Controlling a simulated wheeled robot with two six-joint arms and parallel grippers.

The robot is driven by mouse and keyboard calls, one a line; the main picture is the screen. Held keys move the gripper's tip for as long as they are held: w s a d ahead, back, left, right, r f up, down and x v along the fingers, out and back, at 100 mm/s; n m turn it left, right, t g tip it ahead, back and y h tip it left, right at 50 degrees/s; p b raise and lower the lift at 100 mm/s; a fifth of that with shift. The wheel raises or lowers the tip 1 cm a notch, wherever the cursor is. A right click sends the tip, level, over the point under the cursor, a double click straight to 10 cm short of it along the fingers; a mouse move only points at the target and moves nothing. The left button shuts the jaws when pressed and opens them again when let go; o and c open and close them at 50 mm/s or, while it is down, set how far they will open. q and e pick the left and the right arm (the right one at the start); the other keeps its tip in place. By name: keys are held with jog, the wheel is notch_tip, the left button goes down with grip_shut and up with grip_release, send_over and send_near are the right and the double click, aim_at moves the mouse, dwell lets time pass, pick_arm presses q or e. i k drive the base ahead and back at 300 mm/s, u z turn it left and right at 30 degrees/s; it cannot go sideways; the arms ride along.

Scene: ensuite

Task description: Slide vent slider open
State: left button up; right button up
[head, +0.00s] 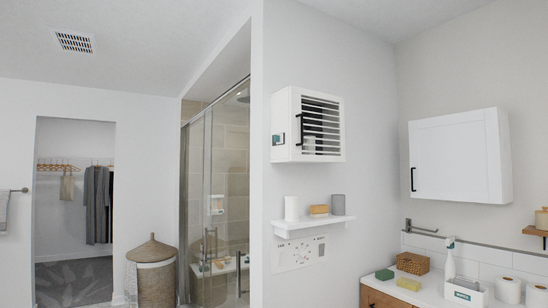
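A flat white panel (300,253) is on the wall below the small shelf. It has small dark marks and holes, too small to make out; I cannot tell whether it holds the vent slider or how any slider is set. A slatted vent grille (74,41) is in the ceiling at the upper left, and no slider can be made out on it. Neither of my grippers is in view.
A white louvred cabinet (287,123) hangs above a white shelf (312,224) bearing several items. Right are a closed white wall cabinet (455,160) and a cluttered counter (400,289). Left are a glass shower (228,160), a lidded wicker basket (154,284) and an open closet.

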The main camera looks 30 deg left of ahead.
aim_at(279, 139)
jog(key=u, duration=0.55)
jog(key=i, duration=1.35)
jog(key=u, duration=0.75)
